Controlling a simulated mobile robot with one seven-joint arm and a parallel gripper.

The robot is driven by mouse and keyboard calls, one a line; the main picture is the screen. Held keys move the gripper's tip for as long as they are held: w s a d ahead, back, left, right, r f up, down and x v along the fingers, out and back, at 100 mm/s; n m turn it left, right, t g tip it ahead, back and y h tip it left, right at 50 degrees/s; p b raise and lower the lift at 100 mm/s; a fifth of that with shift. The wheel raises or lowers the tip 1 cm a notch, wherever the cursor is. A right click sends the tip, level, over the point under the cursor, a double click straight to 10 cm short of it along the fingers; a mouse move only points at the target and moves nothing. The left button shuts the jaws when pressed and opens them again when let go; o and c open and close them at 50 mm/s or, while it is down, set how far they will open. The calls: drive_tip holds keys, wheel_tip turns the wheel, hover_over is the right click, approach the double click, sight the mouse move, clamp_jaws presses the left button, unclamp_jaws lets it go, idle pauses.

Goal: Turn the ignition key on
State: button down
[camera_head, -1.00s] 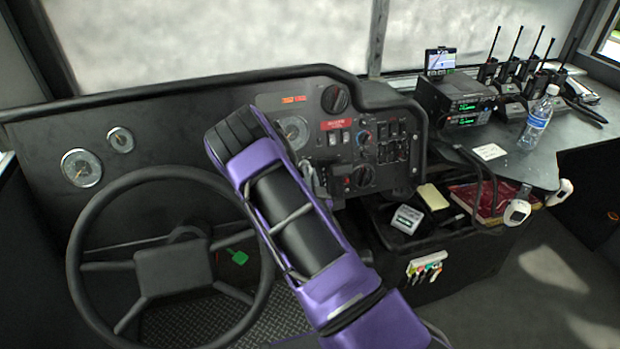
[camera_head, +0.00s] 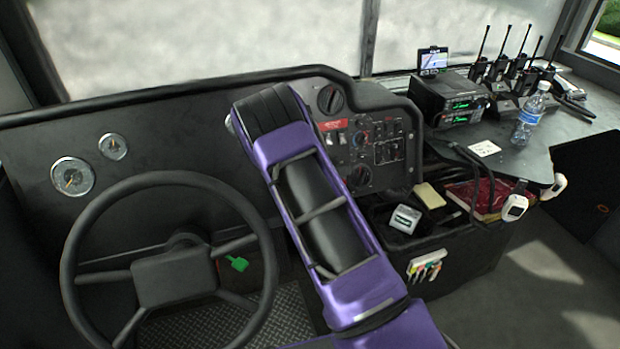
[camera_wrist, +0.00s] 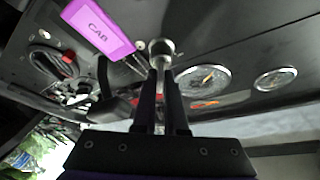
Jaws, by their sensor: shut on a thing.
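In the wrist view a round metal ignition lock (camera_wrist: 160,47) sits on the dark dashboard. My gripper (camera_wrist: 162,76) is at it, its two dark fingers close together on a thin metal piece that looks like the key (camera_wrist: 160,68). The key is mostly hidden between the fingers, so its turn angle cannot be told. A pink-purple tag (camera_wrist: 98,27) with dark letters lies beside the lock; whether it is joined to the key cannot be told. In the head view my purple arm hides the gripper, key and lock.
The steering wheel (camera_head: 92,213) stands left of my arm. The switch panel (camera_head: 398,127) is just right of it. A green piece (camera_head: 238,263) shows through the wheel. Radios (camera_head: 450,103) and a water bottle (camera_head: 530,118) stand on the right counter.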

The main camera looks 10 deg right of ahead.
drive_tip(key=c, duration=1)
unclamp_jaws()
drive_tip(key=shift+o, duration=0.2)
drive_tip(key=s+a, duration=0.2)
drive_tip(key=s, duration=1.5)
drive_tip(key=shift+a, duration=0.4)
